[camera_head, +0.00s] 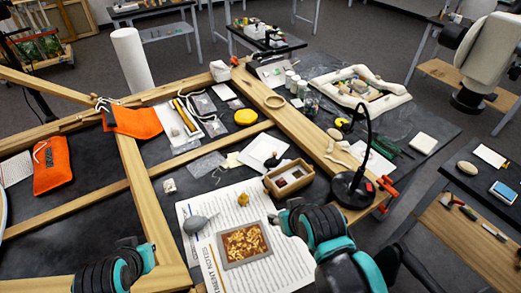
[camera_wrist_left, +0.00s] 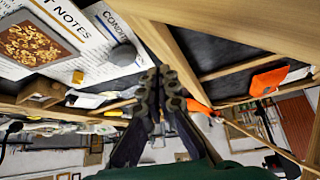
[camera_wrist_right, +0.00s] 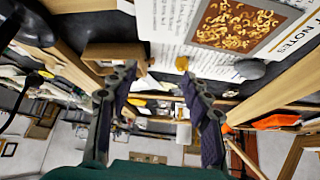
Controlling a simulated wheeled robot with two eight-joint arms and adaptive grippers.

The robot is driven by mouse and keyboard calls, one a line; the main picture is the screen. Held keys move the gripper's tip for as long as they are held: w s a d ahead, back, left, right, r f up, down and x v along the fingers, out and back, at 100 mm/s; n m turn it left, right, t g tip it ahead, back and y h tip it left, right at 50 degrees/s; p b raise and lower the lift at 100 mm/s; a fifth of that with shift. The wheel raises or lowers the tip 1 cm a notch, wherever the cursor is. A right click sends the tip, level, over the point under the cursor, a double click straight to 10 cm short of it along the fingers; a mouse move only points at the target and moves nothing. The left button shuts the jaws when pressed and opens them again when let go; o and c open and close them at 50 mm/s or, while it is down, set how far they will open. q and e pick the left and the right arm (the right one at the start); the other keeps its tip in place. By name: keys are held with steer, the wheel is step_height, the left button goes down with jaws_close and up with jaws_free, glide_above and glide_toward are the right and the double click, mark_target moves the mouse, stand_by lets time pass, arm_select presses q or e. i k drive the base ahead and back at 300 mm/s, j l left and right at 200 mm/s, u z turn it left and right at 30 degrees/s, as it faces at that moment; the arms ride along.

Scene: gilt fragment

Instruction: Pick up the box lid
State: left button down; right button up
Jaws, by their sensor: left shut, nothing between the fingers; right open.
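A small open wooden box (camera_head: 270,186) with light and dark contents stands right of centre in the head view, beyond the printed notes sheet. Its wooden side (camera_wrist_right: 112,52) shows near the left finger in the right wrist view, and it also appears at the left of the left wrist view (camera_wrist_left: 38,95). I cannot make out a separate lid. My right gripper (camera_wrist_right: 157,77) is open and empty, on the near side of the box. My left gripper (camera_wrist_left: 160,76) is shut and empty, over the frame's near left part; its fingertips are not clear in the head view.
A framed gilt fragment (camera_head: 244,244) and a grey bulb-shaped object (camera_head: 197,223) lie on the notes sheet (camera_head: 201,266). A black lamp (camera_head: 351,186) stands right of the box. Wooden frame bars (camera_head: 150,205) cross the dark table. An orange pouch (camera_head: 52,166) lies left.

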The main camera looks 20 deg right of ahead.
mark_target(265, 147)
steer(key=l+z, duration=0.2)
steer(key=l, duration=0.55)
steer(key=i+l, duration=0.15)
steer(key=l, duration=0.2)
steer(key=i+l+z, duration=0.15)
steer(key=l, duration=0.2)
steer(key=i+l, duration=0.1)
steer(key=l, duration=0.25)
steer(key=i+l+z, duration=0.15)
steer(key=l, duration=0.2)
